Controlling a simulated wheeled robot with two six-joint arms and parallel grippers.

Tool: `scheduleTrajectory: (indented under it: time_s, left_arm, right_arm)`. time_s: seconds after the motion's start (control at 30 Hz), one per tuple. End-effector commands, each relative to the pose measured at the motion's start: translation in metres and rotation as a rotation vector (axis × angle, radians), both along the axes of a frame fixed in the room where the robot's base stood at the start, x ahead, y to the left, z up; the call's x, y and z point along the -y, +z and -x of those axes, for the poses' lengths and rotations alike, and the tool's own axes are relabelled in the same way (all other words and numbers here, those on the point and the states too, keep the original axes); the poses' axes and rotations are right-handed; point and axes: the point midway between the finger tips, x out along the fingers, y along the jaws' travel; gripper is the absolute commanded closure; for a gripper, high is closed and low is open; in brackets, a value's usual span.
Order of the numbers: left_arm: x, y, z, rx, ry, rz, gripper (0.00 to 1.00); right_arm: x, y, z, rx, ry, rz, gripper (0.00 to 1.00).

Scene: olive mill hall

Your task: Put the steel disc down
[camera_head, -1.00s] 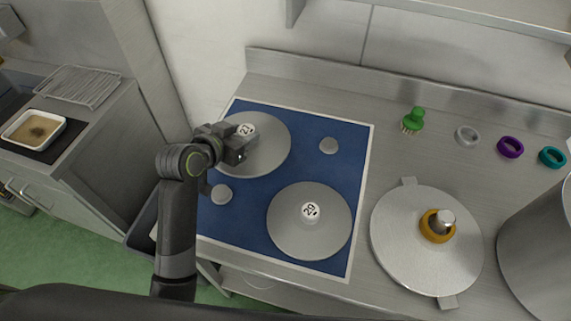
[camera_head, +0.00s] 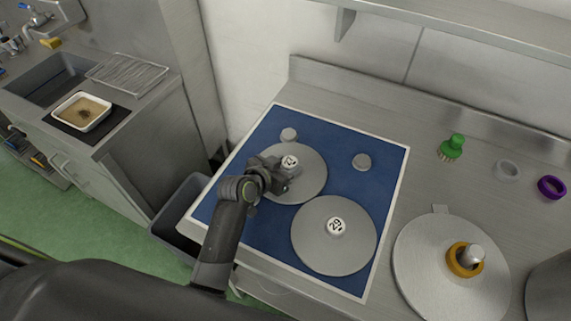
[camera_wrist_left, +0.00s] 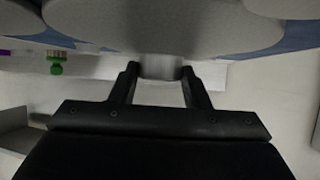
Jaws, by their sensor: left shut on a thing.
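My left gripper (camera_head: 278,178) is shut on the knob of the steel disc marked 21 (camera_head: 312,182), a flat round grey plate over the left part of the blue mat (camera_head: 335,143). The wrist view shows the fingers (camera_wrist_left: 160,82) around the pale knob, with the grey disc (camera_wrist_left: 150,30) beyond. I cannot tell whether the disc touches the mat. A second steel disc marked 29 (camera_head: 318,258) lies to its right and nearer the front. Small grey pucks sit on the mat, one behind the held disc (camera_head: 288,134) and one right of it (camera_head: 361,161). My right gripper is out of view.
Right of the mat stand a round metal lid (camera_head: 425,275) with an orange ring (camera_head: 458,266), a green brush (camera_head: 452,147), a clear ring (camera_head: 507,169) and a purple ring (camera_head: 551,187). A shelf hangs above. A sink counter (camera_head: 130,110) is at left.

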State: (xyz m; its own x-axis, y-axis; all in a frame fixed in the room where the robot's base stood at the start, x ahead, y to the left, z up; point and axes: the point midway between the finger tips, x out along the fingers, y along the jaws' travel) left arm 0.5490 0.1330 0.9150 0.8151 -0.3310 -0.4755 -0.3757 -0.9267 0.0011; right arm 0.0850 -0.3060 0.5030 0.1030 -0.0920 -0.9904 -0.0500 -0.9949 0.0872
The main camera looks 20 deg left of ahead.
Motion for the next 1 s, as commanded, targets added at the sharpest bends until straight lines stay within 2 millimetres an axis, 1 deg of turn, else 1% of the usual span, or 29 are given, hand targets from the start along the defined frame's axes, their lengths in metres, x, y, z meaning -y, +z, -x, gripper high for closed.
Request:
scheduleTrajectory:
  time_s: [0.2,0.33,0.37,0.5,0.77,0.87,1.0]
  left_arm:
    - [0.0,0.001,-0.001,0.005,0.0,0.001,0.94]
    - [0.0,-0.002,-0.001,0.005,0.0,0.001,0.94]
    - [0.0,-0.003,0.0,0.001,0.0,0.0,0.55]
    - [0.0,-0.003,0.0,0.001,0.0,0.0,0.37]
    - [0.0,-0.002,0.0,0.001,0.0,0.0,0.36]
    - [0.0,0.002,0.0,0.002,0.0,0.001,0.36]
    - [-0.004,0.006,0.009,0.003,0.001,0.001,0.36]
  right_arm:
    - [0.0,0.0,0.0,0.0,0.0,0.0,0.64]
    - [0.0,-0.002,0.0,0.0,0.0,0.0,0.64]
    - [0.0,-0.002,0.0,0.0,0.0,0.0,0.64]
    - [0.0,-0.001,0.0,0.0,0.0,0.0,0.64]
    - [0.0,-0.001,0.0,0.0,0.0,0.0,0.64]
    - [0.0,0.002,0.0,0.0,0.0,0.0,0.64]
    - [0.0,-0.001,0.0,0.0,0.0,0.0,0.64]
